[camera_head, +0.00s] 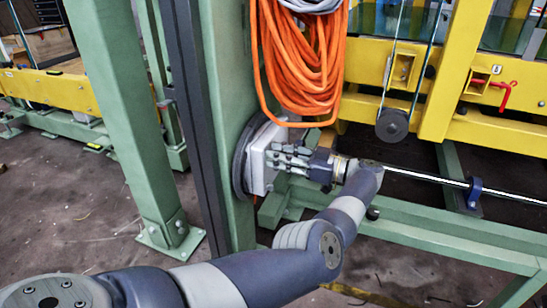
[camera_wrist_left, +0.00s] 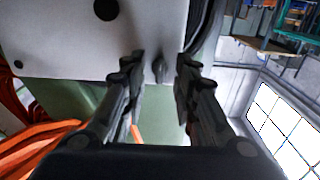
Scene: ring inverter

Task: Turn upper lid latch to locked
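A light grey box with a lid (camera_head: 257,170) is mounted on the side of a green post. The lid's face (camera_wrist_left: 70,40) fills the upper left of the left wrist view. A small dark latch (camera_wrist_left: 158,71) stands out at its edge. My left gripper (camera_head: 272,157) is close to the lid. In the left wrist view its fingers (camera_wrist_left: 161,66) are apart, one on each side of the latch, with a gap visible beside it. I cannot make out the latch in the head view. My right gripper is not in view.
An orange cable coil (camera_head: 300,60) hangs on the green post (camera_head: 232,100) just above my left gripper. A yellow frame (camera_head: 445,75) with a dark pulley (camera_head: 392,126) is to the right. A green beam (camera_head: 450,240) runs low beneath it, and a metal rod (camera_head: 430,180) extends right.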

